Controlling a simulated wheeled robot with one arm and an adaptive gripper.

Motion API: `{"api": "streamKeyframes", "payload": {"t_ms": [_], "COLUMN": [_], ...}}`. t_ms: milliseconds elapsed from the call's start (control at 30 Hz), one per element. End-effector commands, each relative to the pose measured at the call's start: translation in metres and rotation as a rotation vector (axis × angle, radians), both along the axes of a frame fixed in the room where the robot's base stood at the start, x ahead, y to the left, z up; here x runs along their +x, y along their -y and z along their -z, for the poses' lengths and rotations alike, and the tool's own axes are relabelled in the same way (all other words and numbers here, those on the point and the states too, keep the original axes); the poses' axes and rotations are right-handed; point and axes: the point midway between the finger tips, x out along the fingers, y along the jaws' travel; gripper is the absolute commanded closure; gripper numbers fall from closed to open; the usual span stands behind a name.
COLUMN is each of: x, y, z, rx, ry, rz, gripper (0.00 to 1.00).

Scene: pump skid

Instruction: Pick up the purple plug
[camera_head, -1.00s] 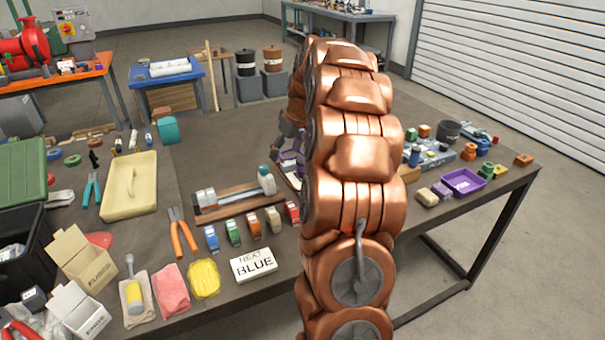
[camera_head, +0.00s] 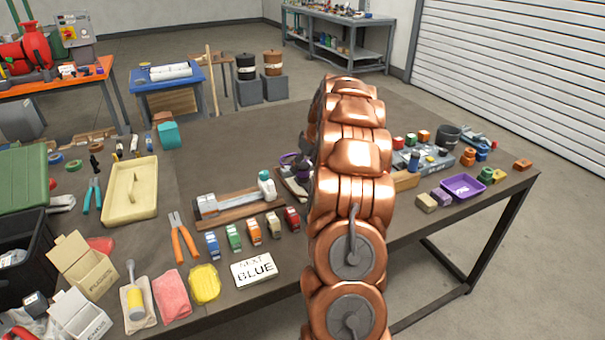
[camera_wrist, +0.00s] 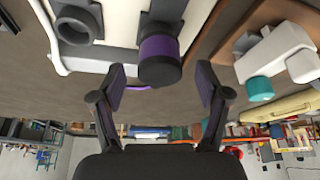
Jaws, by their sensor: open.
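The purple plug (camera_wrist: 159,48), a dark cylinder with a purple band, stands out from a pale fixture (camera_wrist: 112,28) in the wrist view. My gripper (camera_wrist: 160,82) is open, with one finger on each side of the plug's near end. I cannot tell whether either finger touches it. In the head view a small dark and purple part, seemingly the plug (camera_head: 302,167), shows just left of my arm. My arm hides most of that spot and my fingers there.
A dark grey ring-shaped holder (camera_wrist: 75,25) is left of the plug in the wrist view. A grey and white device with a teal end (camera_wrist: 259,88) is at right. In the head view, a purple tray (camera_head: 463,187) and several small blocks stand right of my arm.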

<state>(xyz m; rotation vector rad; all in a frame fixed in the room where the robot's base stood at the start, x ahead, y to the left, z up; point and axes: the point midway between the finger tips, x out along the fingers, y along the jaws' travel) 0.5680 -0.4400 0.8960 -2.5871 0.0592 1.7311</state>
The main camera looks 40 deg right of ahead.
Motion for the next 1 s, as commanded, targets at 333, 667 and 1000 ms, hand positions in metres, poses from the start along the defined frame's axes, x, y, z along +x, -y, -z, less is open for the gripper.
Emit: {"api": "streamKeyframes", "payload": {"t_ms": [333, 667, 1000], "x": [0.008, 0.007, 0.007], "y": [0.001, 0.001, 0.001], "z": [0.016, 0.016, 0.016], "rx": [-0.003, -0.002, -0.002], "ry": [0.002, 0.002, 0.001], "rz": [0.001, 0.001, 0.001], "gripper": [0.25, 0.55, 0.9]}}
